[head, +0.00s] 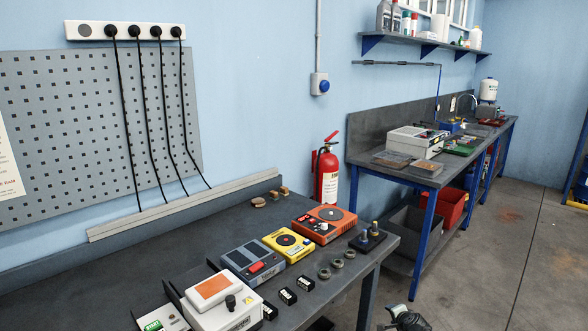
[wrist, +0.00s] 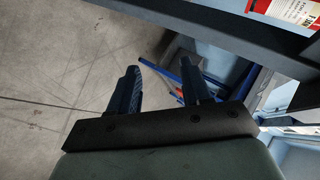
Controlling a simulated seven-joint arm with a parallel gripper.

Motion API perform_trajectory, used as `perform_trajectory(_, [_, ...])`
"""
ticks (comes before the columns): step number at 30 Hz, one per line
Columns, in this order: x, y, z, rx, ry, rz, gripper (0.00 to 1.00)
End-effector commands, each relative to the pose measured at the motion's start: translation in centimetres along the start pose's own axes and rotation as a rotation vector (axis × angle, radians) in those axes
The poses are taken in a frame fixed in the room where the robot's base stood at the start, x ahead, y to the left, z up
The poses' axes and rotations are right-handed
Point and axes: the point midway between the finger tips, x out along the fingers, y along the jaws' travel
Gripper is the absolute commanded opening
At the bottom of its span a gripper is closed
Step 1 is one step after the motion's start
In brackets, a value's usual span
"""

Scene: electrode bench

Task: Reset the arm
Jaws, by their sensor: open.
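My gripper (wrist: 160,68) shows in the wrist view with its two dark fingers spread apart and nothing between them. The fingers are over the floor, near the edge of a dark bench. In the head view, part of what looks like my gripper (head: 408,318) shows at the bottom edge, off the right end of the near bench (head: 190,240). Its fingertips are not clear there, and most of the arm is out of view.
The near bench holds an orange device (head: 324,222), a yellow device (head: 288,244), a grey-blue device (head: 252,266) and a white device (head: 222,303). A fire extinguisher (head: 327,177) is by the wall. Floor (head: 490,240) is open at right.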

Motion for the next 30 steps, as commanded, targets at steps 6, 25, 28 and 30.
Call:
perform_trajectory(6, [-0.8,8.4,11.3,-0.180,-0.220,0.172,0.48])
perform_trajectory(25, [-16.7,32.6,33.8,-0.696,-0.920,0.666,0.48])
perform_trajectory(28, [-20.5,35.7,35.5,-0.769,-1.030,0.742,0.48])
perform_trajectory(30, [-22.9,37.5,36.3,-0.814,-1.101,0.790,0.48])
